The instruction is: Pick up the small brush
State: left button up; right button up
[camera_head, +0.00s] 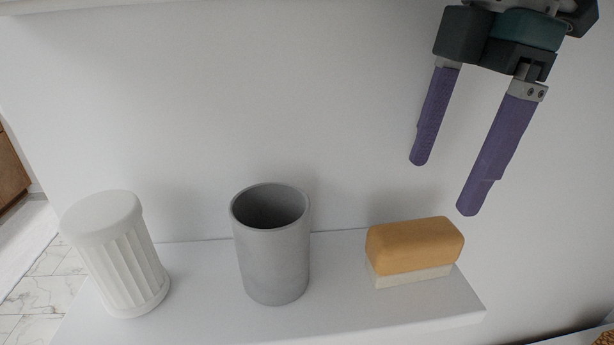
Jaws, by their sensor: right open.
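The small brush (414,247) lies on the right part of a white shelf. It has a tan, rounded block on top and a pale lower layer that rests on the shelf. My right gripper (443,188) comes in from the top right and is open, with its two purple fingers apart and nothing between them. Its fingertips are above the brush and apart from it. My left gripper is not in view.
A grey open cup (276,254) stands on the white shelf (350,310), left of the brush. A white ribbed jar (122,254) stands at the far left. A white wall is behind. The shelf ends just right of the brush.

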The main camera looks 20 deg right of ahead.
aim_at(421, 230)
jog(key=f, duration=0.1)
jog(key=f+p, duration=0.1)
jog(key=f, duration=0.1)
jog(key=shift+s+a+f, duration=0.1)
jog(key=shift+s+a, duration=0.2)
jog(key=shift+f+p, duration=0.25)
jog(key=shift+p, duration=0.3)
jog(key=shift+a+f+p, duration=0.2)
jog(key=shift+f+p, duration=0.35)
jog(key=shift+p, duration=0.1)
jog(key=shift+a+f+p, duration=0.15)
jog(key=shift+f+p, duration=0.35)
jog(key=shift+p, duration=0.1)
notch_tip(421, 230, down, 2)
jog(key=shift+w+a+f, duration=0.1)
jog(key=shift+f, duration=0.05)
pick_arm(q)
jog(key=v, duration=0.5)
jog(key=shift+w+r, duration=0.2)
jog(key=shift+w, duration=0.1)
pick_arm(e)
jog(key=shift+f, duration=0.25)
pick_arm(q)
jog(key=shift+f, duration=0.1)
pick_arm(e)
jog(key=shift+f, duration=0.2)
jog(key=c, duration=1)
grip_shut()
